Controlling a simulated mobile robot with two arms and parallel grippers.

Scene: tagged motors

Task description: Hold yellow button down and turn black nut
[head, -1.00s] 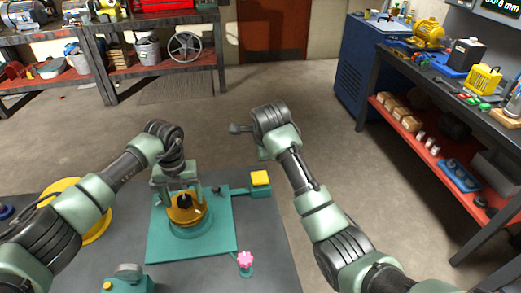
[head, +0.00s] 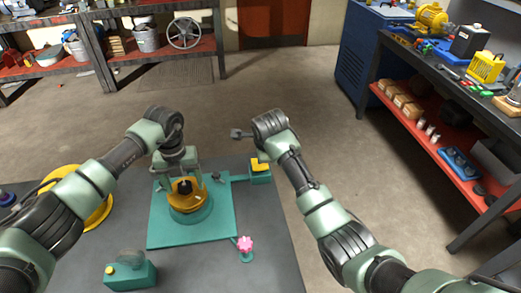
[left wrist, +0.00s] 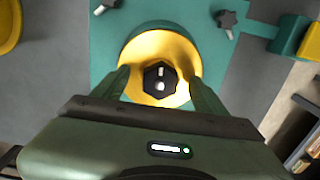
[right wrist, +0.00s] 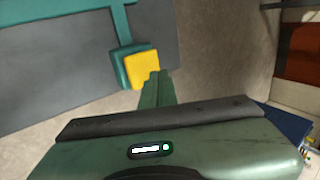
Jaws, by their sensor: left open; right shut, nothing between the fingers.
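The black nut (head: 184,187) sits at the centre of a yellow round disc (head: 190,204) on a teal motor plate (head: 165,230). My left gripper (head: 182,180) is open above the disc. In the left wrist view its two fingers (left wrist: 160,88) are on either side of the nut (left wrist: 160,77), with gaps to it. The yellow button (head: 259,165) is on a teal block right of the motor. My right gripper (right wrist: 158,78) is shut and empty. In the right wrist view its tips overlap the edge of the button (right wrist: 142,69); I cannot tell whether they touch.
A pink knob (head: 245,244) is at the plate's front right corner. A teal box with a yellow button (head: 130,273) stands at the front, and a yellow ring (head: 92,222) lies left. A dark knob (left wrist: 227,19) is near the disc. Shelving stands right and behind.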

